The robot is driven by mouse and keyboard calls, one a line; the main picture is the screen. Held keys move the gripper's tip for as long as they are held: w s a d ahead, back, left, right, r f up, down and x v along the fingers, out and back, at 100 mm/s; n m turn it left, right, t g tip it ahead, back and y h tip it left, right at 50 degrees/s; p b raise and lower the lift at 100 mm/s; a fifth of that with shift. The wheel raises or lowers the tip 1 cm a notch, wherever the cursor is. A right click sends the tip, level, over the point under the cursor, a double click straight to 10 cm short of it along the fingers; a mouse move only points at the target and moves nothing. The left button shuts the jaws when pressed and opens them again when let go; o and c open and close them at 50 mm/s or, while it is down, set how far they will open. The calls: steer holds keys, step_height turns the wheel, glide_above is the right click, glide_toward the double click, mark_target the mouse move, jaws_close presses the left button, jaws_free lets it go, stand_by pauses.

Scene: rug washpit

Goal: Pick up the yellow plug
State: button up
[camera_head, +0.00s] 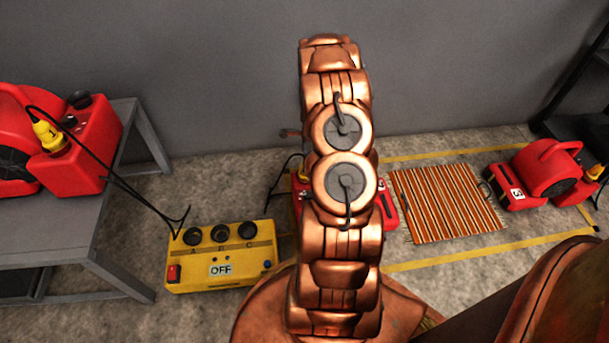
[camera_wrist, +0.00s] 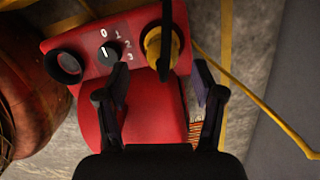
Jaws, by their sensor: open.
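In the wrist view a yellow plug (camera_wrist: 153,46) with a black cord sits on a red blower (camera_wrist: 150,120), beside its dial. My gripper (camera_wrist: 163,78) is open and empty. Its two dark fingers point toward the plug, one on each side of it in the picture; I see no contact. The gap in depth is hard to judge. In the head view my arm hides most of the middle red blower (camera_head: 391,212), and my gripper is not clearly visible there. Other yellow plugs show on the left blower (camera_head: 50,137) and the right blower (camera_head: 594,173).
A yellow power box (camera_head: 220,271) marked OFF, with three black sockets, stands on the floor. A grey table (camera_head: 85,230) is at left. A striped rug (camera_head: 447,203) lies between yellow floor lines. Black cords run near the power box. A grey wall stands behind.

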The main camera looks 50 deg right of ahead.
steer(key=f, duration=0.1)
steer(key=f+b, duration=0.1)
steer(key=f, duration=0.1)
steer(key=w+f+b, duration=0.1)
steer(key=f, duration=0.1)
steer(key=shift+a, duration=0.15)
steer(key=shift+c, duration=0.2)
steer(key=shift+r, duration=0.1)
jaws_close()
steer(key=shift+r, duration=0.1)
